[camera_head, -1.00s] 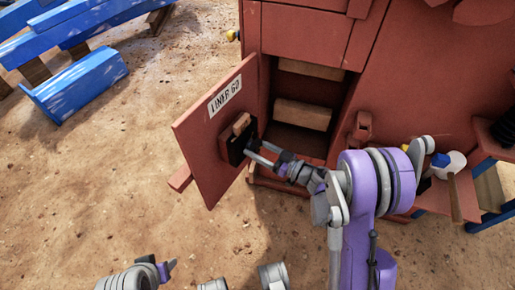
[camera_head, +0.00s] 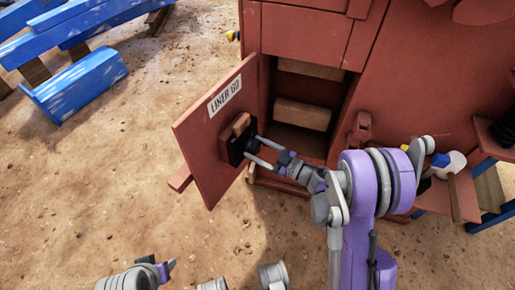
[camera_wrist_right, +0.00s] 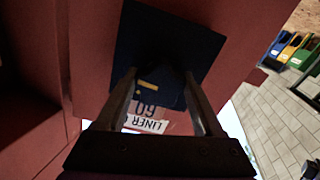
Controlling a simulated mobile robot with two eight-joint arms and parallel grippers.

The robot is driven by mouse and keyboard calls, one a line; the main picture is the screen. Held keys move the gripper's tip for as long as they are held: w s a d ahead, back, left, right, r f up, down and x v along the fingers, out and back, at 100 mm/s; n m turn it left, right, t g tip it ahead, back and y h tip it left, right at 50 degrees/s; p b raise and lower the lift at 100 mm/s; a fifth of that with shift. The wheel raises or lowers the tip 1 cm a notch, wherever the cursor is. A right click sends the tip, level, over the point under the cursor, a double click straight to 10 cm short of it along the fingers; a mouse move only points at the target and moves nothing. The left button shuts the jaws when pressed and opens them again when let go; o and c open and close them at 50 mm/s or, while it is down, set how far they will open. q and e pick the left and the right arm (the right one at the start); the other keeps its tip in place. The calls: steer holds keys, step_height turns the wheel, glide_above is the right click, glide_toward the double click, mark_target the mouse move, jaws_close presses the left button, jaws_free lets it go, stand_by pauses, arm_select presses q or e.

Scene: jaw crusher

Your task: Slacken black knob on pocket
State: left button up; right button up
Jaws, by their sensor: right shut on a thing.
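My right gripper (camera_head: 252,149) is at the pocket's right side, shut on the dark knob. In the right wrist view the pocket (camera_wrist_right: 165,45) is a dark plate, and the knob (camera_wrist_right: 160,90) sits in shadow between the two fingers, with a small yellow mark on it. My left gripper (camera_head: 168,268) is low at the left, away from the door; its jaws are unclear.
The red door (camera_head: 205,165) stands open from the red crusher body (camera_head: 420,80). Wooden blocks (camera_head: 302,114) lie in the opening behind it. A red side shelf (camera_head: 440,200) holds a white item and a wooden piece. Open sandy ground (camera_head: 90,190) lies at left.

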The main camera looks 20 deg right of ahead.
steer(key=n, duration=0.5)
steer(key=shift+n, duration=0.4)
steer(key=n, duration=0.5)
steer(key=shift+d, duration=0.1)
steer(key=shift+n, duration=0.3)
steer(key=o, duration=1.4)
steer(key=shift+r, duration=0.1)
steer(key=p+v, duration=0.1)
steer(key=v, duration=0.9)
steer(key=shift+s+d, duration=0.25)
